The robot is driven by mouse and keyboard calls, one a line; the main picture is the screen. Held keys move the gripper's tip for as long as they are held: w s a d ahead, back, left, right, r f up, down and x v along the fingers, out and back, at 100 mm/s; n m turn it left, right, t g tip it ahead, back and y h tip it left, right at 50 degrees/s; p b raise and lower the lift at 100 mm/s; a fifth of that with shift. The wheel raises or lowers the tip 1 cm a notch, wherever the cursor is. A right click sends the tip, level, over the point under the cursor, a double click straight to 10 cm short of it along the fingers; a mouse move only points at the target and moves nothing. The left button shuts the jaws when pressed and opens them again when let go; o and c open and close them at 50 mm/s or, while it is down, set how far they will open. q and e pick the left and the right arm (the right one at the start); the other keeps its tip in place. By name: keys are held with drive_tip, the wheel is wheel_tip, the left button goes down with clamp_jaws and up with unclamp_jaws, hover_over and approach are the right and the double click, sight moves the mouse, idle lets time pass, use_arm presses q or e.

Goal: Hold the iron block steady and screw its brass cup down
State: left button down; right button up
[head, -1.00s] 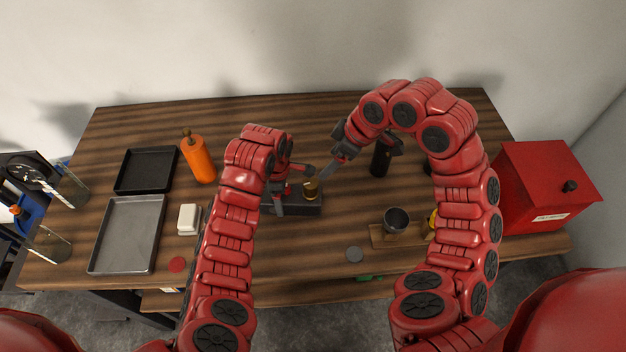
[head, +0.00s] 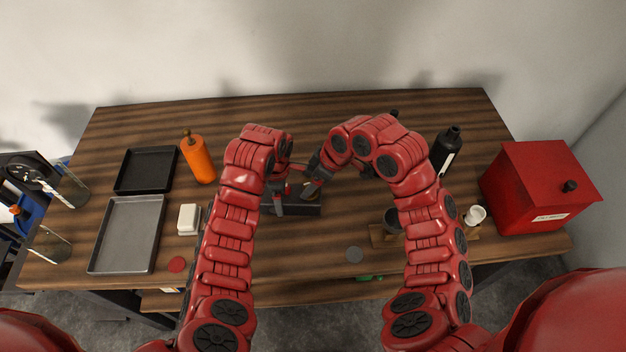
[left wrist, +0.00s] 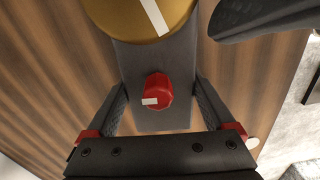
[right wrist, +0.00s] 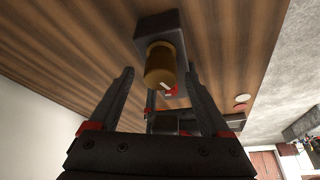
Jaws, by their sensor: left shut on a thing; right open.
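The dark iron block (head: 312,210) lies on the table between my arms. In the left wrist view the block (left wrist: 150,62) carries a red knob (left wrist: 157,90) with a white mark and a brass cup (left wrist: 135,18) with a white stripe. My left gripper (head: 282,198) is shut on the block's knob end, one finger on each side. The brass cup (right wrist: 160,64) stands on the block in the right wrist view. My right gripper (right wrist: 160,75) is open, with its fingertips apart on either side of the cup. In the head view my right gripper (head: 314,180) partly hides the cup.
At left are a black tray (head: 146,170), a grey tray (head: 107,250), an orange bottle (head: 198,160) and a white block (head: 188,219). At right are a black bottle (head: 443,155), a white cup (head: 475,215) and a red box (head: 535,185). The front middle is mostly clear.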

drive_tip(key=shift+c, duration=0.3)
clamp_jaws()
drive_tip(key=shift+f+m, duration=0.1)
drive_tip(key=shift+m, duration=0.2)
drive_tip(key=m, duration=0.2)
drive_tip(key=m+t+h, duration=0.1)
drive_tip(key=m, duration=0.1)
drive_tip(key=shift+s+a+m, duration=0.15)
drive_tip(key=shift+s+m, duration=0.05)
drive_tip(key=shift+m, duration=0.1)
drive_tip(key=shift+m+t+h, duration=0.5)
drive_tip(key=shift+m+h, duration=0.4)
drive_tip(key=shift+m, duration=0.9)
